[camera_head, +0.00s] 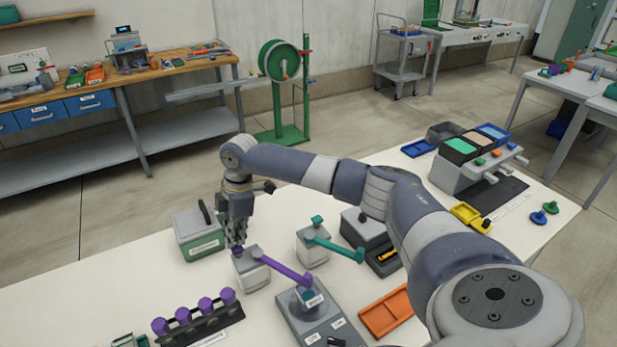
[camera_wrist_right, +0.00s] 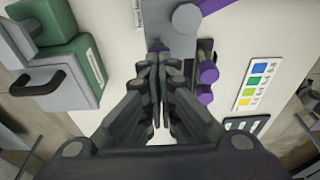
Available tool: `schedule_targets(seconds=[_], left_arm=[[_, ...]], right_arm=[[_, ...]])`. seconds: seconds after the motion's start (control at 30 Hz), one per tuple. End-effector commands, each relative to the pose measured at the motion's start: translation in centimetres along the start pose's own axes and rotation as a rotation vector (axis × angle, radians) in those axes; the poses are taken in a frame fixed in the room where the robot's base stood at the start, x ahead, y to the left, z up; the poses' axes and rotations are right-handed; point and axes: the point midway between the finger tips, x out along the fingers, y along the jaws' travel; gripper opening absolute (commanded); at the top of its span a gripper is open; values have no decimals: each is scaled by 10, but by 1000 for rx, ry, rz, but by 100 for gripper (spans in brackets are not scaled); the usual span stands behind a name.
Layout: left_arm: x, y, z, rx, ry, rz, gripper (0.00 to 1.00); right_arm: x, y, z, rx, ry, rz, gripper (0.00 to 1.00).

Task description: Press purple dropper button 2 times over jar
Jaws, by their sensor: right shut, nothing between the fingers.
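The purple dropper (camera_head: 252,274) is a grey-white block with a purple arm that reaches right, its end close to a small labelled jar (camera_head: 312,299). The jar stands on a grey device (camera_head: 326,326). My right gripper (camera_head: 237,243) points down, shut and empty, with its fingertips at the purple button (camera_head: 238,251) on top of the dropper. Its fingers (camera_wrist_right: 158,58) also show shut in the right wrist view, with a bit of purple just past the tips. I cannot tell whether they touch the button. My left gripper is out of view.
A teal dropper (camera_head: 313,249) stands right of the purple one. A green box (camera_head: 200,236) is close on the left. A black rack (camera_head: 205,326) with several purple-capped pieces is in front. An orange tray (camera_head: 387,314) lies to the right.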

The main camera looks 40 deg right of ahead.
Motion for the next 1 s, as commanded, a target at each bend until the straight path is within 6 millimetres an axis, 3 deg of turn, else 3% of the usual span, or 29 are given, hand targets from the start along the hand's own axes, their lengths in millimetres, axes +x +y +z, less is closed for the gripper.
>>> schedule_targets(seconds=[0.67,1.0], left_arm=[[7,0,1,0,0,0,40],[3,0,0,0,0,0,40]], right_arm=[[25,0,5,1,-1,-2,0],[21,0,5,0,-1,-2,0]])
